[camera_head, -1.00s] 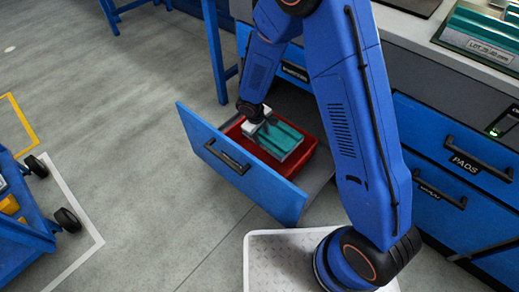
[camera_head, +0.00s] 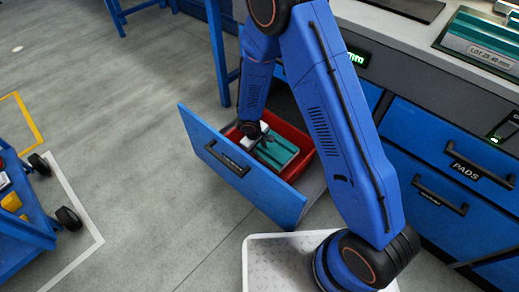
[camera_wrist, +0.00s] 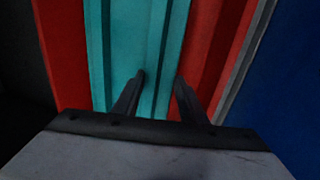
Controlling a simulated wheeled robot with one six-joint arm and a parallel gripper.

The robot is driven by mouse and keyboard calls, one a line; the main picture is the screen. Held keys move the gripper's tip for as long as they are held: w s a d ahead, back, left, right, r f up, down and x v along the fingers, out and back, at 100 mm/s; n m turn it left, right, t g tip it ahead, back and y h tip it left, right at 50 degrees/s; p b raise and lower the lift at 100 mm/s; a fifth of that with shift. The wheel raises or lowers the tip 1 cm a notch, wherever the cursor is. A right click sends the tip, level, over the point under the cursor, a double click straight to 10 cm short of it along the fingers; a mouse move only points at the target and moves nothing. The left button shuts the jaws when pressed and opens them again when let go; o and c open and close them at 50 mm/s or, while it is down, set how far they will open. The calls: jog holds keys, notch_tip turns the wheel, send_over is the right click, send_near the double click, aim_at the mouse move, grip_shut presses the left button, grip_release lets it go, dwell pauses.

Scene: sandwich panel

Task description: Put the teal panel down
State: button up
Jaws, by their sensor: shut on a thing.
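The teal panel (camera_head: 276,152) is a ribbed piece inside a red bin (camera_head: 297,138) in the open blue drawer (camera_head: 236,170). My gripper (camera_head: 258,140) reaches down into the drawer and is shut on the panel. In the wrist view the two dark fingers (camera_wrist: 160,90) stand on either side of a raised rib of the teal panel (camera_wrist: 125,50). Red bin walls (camera_wrist: 62,60) show on both sides of the panel. Whether the panel's underside touches the bin floor is hidden.
The drawer front is close to the gripper on the left. Blue closed drawers (camera_head: 455,170) and a grey counter (camera_head: 395,40) stand at right. Another teal piece lies in a tray (camera_head: 480,45) on the counter. A blue cart (camera_head: 22,215) is at left; open floor lies between.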

jog(key=shift+f, duration=0.6)
jog(key=o, duration=1.3)
jog(key=shift+r, duration=0.5)
jog(key=v, duration=1.2)
jog(key=shift+r, duration=0.1)
